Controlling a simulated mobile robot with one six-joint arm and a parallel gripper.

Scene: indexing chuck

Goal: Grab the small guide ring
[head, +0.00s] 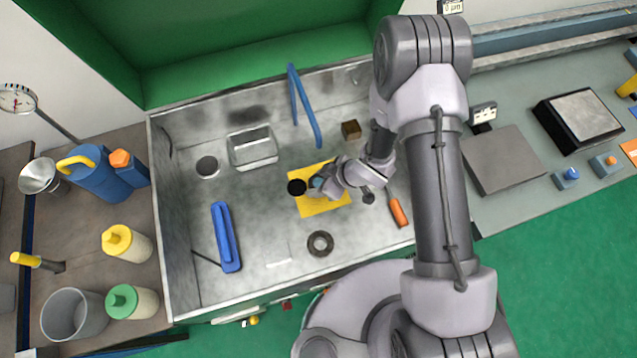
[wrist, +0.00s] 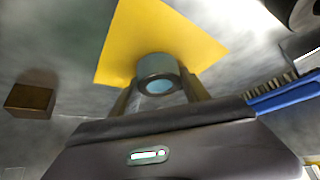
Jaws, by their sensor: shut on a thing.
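The small guide ring (wrist: 156,65) is a short dark-grey cylinder with a pale blue round face inside its rim. In the wrist view my gripper (wrist: 160,87) is shut on it, one finger on each side. Behind it lies a yellow sheet (wrist: 160,30). In the head view my gripper (head: 306,188) is over the left part of the yellow sheet (head: 325,203), and the ring cannot be made out clearly there. I cannot tell whether the ring is lifted clear of the sheet.
A larger dark ring (head: 320,243) lies below the sheet in the steel tray (head: 180,270). A brown block (head: 351,129), a blue bent handle (head: 305,105), a blue brush (head: 226,238), an orange-handled tool (head: 398,212) and a metal box (head: 252,148) surround it. The tray has raised walls.

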